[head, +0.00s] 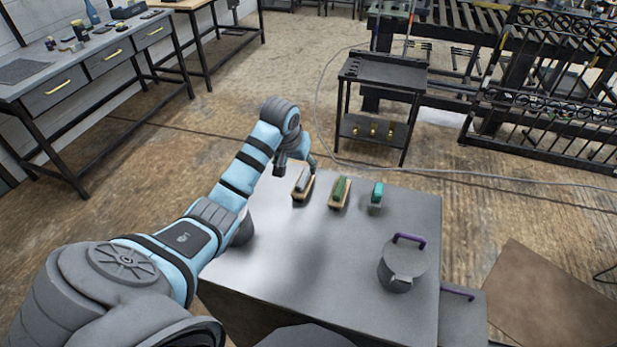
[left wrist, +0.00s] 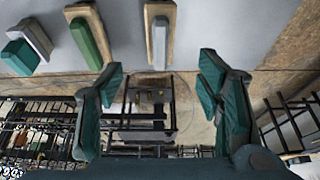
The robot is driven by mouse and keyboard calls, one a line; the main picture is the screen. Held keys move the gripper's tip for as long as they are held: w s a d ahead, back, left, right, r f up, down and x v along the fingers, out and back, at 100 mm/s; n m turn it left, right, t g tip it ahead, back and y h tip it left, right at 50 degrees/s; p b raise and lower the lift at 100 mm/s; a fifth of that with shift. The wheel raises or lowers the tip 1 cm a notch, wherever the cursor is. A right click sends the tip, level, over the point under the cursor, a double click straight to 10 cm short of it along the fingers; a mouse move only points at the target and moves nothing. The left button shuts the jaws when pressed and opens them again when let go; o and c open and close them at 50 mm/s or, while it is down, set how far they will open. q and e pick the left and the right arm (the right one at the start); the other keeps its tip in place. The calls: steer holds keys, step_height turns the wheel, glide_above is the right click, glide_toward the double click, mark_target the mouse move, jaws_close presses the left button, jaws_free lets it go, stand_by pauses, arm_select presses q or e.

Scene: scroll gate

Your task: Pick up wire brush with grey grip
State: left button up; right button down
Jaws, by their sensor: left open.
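The wire brush with the grey grip (head: 303,184) lies on the grey table (head: 290,265) near its far edge, leftmost of three brushes, with a wooden body. It also shows at the top middle of the left wrist view (left wrist: 160,32). My left gripper (head: 297,166) is open and empty at the far edge, just beyond this brush. In the left wrist view its two teal fingers (left wrist: 160,68) stand wide apart, with the brush ahead between their lines. No contact with the brush is visible. My right gripper is not in view.
A green-grip brush (head: 340,191) and a teal-grip brush (head: 376,194) lie to the right of the grey one. A grey lidded pot (head: 402,268) with a purple handle stands at the table's right. The table's middle is clear. A black cart (head: 384,72) stands beyond.

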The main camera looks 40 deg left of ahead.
mark_target(303, 178)
arm_select(q)
steer(key=x, duration=0.3)
steer(key=s+b+x, duration=0.1)
steer(key=x, duration=0.1)
steer(key=shift+d+f, duration=0.1)
steer(key=shift+f, duration=0.05)
steer(key=x, duration=0.2)
steer(key=w+b+x, duration=0.1)
steer(key=x, duration=0.3)
steer(key=shift+w+b, duration=0.25)
steer(key=shift+b, duration=0.1)
steer(key=shift+s+r, duration=0.15)
steer(key=shift+r, duration=0.2)
steer(key=shift+c, duration=0.2)
steer(key=c, duration=1.3)
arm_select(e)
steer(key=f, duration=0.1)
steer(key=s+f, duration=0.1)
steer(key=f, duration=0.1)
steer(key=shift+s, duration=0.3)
